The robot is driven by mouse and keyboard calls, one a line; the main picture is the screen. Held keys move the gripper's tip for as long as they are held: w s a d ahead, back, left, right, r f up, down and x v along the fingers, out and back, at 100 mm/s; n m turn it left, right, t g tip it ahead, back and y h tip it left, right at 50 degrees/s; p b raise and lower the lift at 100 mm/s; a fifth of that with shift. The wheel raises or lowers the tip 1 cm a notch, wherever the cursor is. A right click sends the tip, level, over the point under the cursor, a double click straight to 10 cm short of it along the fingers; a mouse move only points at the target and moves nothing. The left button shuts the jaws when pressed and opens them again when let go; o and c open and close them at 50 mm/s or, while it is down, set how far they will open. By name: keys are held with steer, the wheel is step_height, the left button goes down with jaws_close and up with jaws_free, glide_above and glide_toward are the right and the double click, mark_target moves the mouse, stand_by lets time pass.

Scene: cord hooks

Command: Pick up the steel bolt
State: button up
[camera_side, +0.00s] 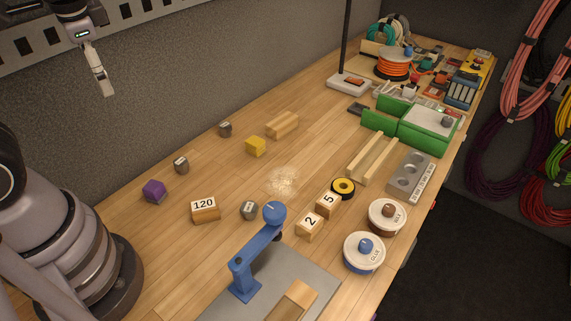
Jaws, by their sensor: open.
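My gripper (105,86) hangs at the upper left, high above the bench and in front of the grey wall. It is open, and nothing shows between its fingers. I cannot pick out a clear bolt shape. Three small dark grey metal-looking pieces with tiny labels lie apart on the wooden bench: one at the back (225,129), one at the left (181,165), and one near the middle (249,211). Their labels are too small to read, so I cannot tell which is the steel bolt. My gripper is far from all three.
A purple block (154,191), a "120" block (205,210) and a yellow cube (256,146) lie nearby. A blue upright arm with a round top (274,212) stands close to the middle grey piece. Glue tins (364,257) line the front edge.

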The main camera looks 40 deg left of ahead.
steer(key=w+f+m+g+y, duration=0.1)
steer(key=w+f+m+y, duration=0.35)
steer(key=f, duration=0.25)
steer(key=w+f+m+y, duration=0.35)
steer(key=f+m, duration=0.25)
steer(key=f, duration=0.2)
steer(key=m+t+y, duration=0.1)
steer(key=m+t, duration=0.4)
steer(key=m, duration=0.4)
glide_toward(182, 164)
steer(key=shift+v, duration=1.2)
steer(key=shift+a+f, duration=0.2)
steer(key=shift+f, duration=0.2)
steer(key=x, duration=1.3)
steer(key=shift+w+a+r, duration=0.1)
steer(key=shift+a+r, duration=0.1)
jaws_close()
